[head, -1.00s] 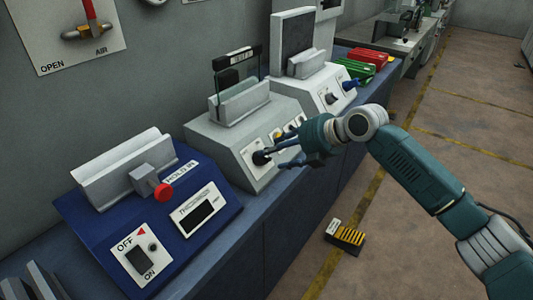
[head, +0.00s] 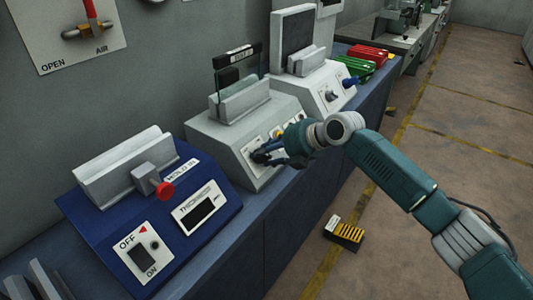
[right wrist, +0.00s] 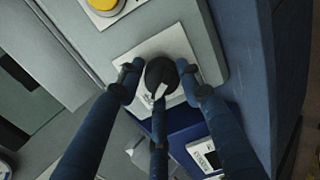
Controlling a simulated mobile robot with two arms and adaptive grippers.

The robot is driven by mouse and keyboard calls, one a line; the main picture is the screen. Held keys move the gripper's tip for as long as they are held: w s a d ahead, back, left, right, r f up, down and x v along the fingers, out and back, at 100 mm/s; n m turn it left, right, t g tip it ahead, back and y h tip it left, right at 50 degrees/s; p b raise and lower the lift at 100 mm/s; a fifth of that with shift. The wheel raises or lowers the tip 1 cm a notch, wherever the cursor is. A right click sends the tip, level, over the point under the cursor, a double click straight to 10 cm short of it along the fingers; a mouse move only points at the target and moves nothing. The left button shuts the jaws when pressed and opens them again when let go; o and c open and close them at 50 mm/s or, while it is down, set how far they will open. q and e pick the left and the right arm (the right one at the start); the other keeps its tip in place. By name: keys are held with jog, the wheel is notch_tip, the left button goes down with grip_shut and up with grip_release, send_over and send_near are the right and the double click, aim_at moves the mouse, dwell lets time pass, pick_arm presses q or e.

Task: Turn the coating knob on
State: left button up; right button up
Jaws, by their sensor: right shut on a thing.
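A black knob (right wrist: 161,76) with a pale pointer mark sits on a white plate (right wrist: 188,52) on the front of a light grey machine (head: 222,130). My right gripper (right wrist: 160,88) has its blue fingers closed around the knob in the right wrist view. In the head view my right gripper (head: 268,155) reaches the sloped front of that machine and hides most of the knob. My left gripper is not in view.
A blue machine (head: 110,222) with a red knob (head: 165,190) and an OFF/ON switch stands left. Another grey machine (head: 318,88) stands behind. A yellow button (right wrist: 103,5) is near the knob. A black and yellow item (head: 344,232) lies on the floor.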

jog(key=shift+w+d+m, duration=0.1)
jog(key=shift+d+m, duration=0.15)
jog(key=shift+m, duration=0.35)
jog(key=shift+m+p, duration=0.35)
jog(key=shift+m, duration=0.35)
jog(key=m+p, duration=0.1)
jog(key=m, duration=0.4)
jog(key=shift+d+f+p, duration=0.1)
jog(key=shift+f+p, duration=0.05)
jog(key=shift+p, duration=0.2)
jog(key=m+p, duration=0.1)
jog(key=m, duration=0.3)
jog(key=shift+f, duration=0.2)
jog(key=shift+s+f+m+p, duration=0.2)
jog(key=shift+m+p, duration=0.3)
jog(key=shift+m, duration=0.6)
jog(key=shift+s+f, duration=0.1)
jog(key=o, duration=1.1)
jog(key=shift+d+y, duration=0.1)
jog(key=shift+y, duration=0.2)
jog(key=shift+r, duration=0.3)
